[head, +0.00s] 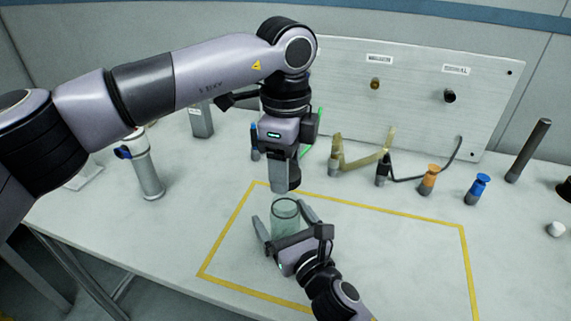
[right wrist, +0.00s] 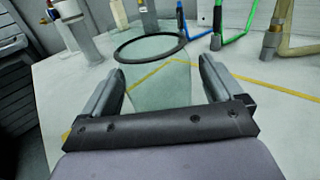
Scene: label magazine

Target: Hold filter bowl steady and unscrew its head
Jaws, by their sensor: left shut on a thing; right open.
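The filter bowl (head: 285,222) is a clear greenish cup standing upright inside the yellow outline, its dark-rimmed top uncovered. It also shows in the right wrist view (right wrist: 158,82). My right gripper (head: 280,211) is open, its two fingers on either side of the bowl with gaps to its wall. My left gripper (head: 286,187) points down above the bowl, shut on a dark cylindrical piece (head: 295,176), which looks like the filter head. The piece is partly hidden by the fingers and appears apart from the bowl's rim.
A grey panel (head: 420,95) with two ports stands at the back. Yellowish hose (head: 360,160), an orange fitting (head: 428,179) and a blue fitting (head: 477,188) stand before it. A white-grey cylinder (head: 147,170) is at left. The right part of the yellow outline (head: 400,219) is clear.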

